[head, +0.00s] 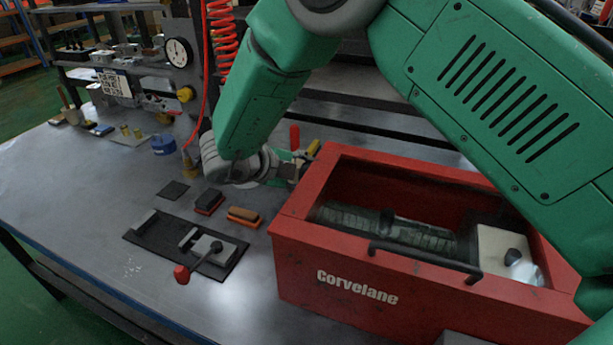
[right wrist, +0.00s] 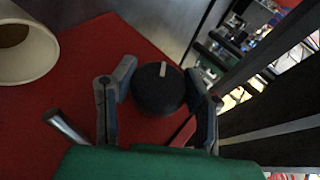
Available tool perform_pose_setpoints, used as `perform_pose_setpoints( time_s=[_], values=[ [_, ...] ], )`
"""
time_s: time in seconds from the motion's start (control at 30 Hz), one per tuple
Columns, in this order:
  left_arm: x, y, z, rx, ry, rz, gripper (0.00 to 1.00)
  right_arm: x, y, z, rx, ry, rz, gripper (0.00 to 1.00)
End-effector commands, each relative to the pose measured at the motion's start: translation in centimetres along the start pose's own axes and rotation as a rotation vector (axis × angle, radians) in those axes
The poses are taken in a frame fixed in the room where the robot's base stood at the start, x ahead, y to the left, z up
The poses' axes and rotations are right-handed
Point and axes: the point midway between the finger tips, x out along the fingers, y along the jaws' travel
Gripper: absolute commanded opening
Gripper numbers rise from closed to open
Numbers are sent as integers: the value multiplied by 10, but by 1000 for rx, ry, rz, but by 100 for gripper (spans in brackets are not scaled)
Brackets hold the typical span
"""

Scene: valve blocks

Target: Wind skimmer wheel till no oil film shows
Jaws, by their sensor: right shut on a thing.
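The red box (head: 340,272) lettered "Corvelane" stands on the bench with its top open. A dark green ribbed roller (head: 385,228) lies inside it; I cannot tell whether an oil film shows there. In the right wrist view, a round black wheel (right wrist: 158,89) with a pale mark near its top sits in front of a red surface. My right gripper (head: 290,168) is at the box's back left end, and its fingertips hide the wheel in the head view. In the right wrist view, my right gripper (right wrist: 168,92) has its fingers closed around the wheel's two sides. My left gripper is not seen.
A black plate with a red-knobbed lever clamp (head: 206,250) and two small brushes (head: 243,215) lie left of the box. A pale block with a black knob (head: 500,252) is at the box's right end.

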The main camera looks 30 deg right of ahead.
Motion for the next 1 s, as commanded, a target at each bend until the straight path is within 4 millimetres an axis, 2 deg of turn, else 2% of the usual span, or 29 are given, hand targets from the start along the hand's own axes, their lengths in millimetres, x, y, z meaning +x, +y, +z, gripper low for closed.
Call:
perform_pose_setpoints(
  time_s=[0.03,0.57,0.6,0.63,1.0],
  values=[
    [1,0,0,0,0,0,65,-4,-3,5,8,-15,-16,12],
    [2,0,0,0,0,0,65,-5,-2,5,17,-16,-40,12],
    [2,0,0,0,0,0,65,-5,-2,5,17,-16,-40,51],
    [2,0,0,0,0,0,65,-5,-2,5,17,-15,-41,61],
    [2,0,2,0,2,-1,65,-2,-1,1,15,-7,-35,63]
  ],
)
